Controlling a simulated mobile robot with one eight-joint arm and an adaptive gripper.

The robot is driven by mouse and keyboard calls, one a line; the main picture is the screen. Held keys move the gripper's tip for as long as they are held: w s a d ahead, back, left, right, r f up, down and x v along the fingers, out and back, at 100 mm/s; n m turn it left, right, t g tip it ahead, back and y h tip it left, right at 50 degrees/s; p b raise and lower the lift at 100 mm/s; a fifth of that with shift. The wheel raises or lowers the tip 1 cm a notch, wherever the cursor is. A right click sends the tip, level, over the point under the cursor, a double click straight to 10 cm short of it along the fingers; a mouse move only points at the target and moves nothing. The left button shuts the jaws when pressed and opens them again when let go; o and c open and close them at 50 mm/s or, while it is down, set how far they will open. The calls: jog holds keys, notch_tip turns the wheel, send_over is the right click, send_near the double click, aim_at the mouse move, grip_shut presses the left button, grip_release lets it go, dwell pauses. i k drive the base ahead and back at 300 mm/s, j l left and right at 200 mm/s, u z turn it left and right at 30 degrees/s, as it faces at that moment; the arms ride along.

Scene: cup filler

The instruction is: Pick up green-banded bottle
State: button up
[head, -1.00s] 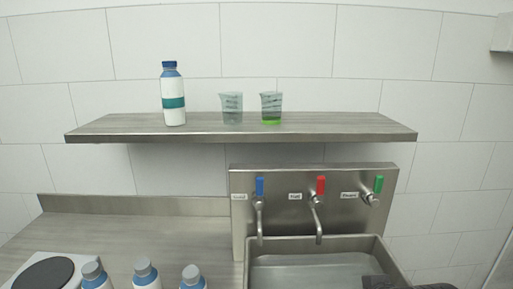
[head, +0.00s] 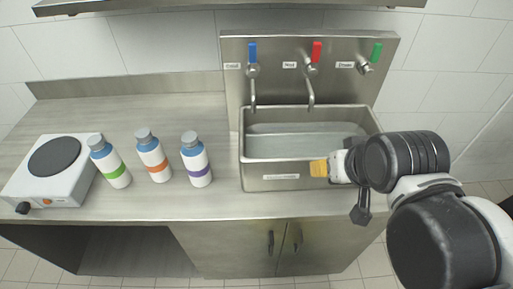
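The green-banded bottle (head: 109,163) stands upright on the steel counter, just right of the hot plate. It is white with a green band, a blue shoulder and a grey cap. My gripper (head: 322,168) is in front of the sink's front rim, far to the right of the bottle. Its yellowish fingertip shows, but the angle hides whether the fingers are apart. Nothing is seen held in it.
An orange-banded bottle (head: 153,158) and a purple-banded bottle (head: 196,162) stand right of the green one. A hot plate (head: 47,170) sits at the left. The sink (head: 260,170) lies under taps. The counter (head: 150,112) behind the bottles is clear.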

aim_at(107, 158)
jog(key=u, duration=1.35)
